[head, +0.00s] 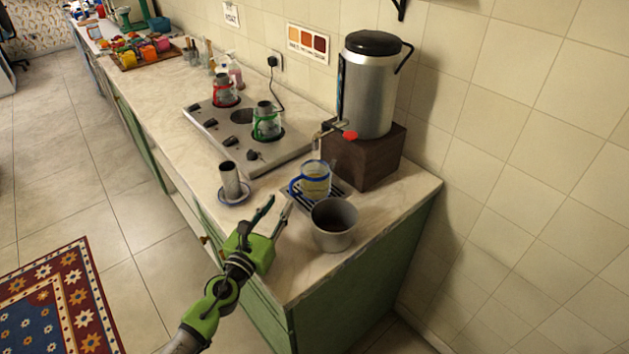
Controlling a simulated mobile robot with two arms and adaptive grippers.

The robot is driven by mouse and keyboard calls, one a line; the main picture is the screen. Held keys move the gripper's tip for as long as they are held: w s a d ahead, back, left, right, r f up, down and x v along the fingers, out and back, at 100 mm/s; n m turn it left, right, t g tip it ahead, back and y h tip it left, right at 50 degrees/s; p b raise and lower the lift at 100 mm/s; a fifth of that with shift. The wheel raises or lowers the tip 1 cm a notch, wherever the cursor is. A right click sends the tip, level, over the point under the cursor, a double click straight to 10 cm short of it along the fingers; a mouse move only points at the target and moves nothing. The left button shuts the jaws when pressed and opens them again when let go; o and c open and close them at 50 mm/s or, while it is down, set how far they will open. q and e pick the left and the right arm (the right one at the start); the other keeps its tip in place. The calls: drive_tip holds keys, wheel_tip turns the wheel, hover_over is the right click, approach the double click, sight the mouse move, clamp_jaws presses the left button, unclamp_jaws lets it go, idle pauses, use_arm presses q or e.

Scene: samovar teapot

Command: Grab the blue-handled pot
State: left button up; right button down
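The blue-handled pot (318,187) is clear glass with a blue band and handle on its left side, and holds a yellowish liquid. It stands upright on a dark slatted tray (333,189), near the samovar's tap. My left gripper (280,201) is open and empty over the counter's front edge. Its fingertips point towards the pot, just short of the handle and apart from it. My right gripper is not in view.
A grey metal cup (334,226) stands close in front of the pot. The samovar (367,88) sits on a brown block (367,154) behind. A small cup (230,179) on a saucer and a hob (237,137) with red- and green-banded pots are to the left.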

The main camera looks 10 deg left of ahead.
sight(314, 180)
use_arm(q)
drive_tip(key=w, duration=0.3)
drive_tip(key=w+d, duration=0.1)
drive_tip(key=w, duration=0.2)
drive_tip(key=shift+w+d+f+b, duration=0.15)
drive_tip(key=shift+b, duration=0.15)
clamp_jaws()
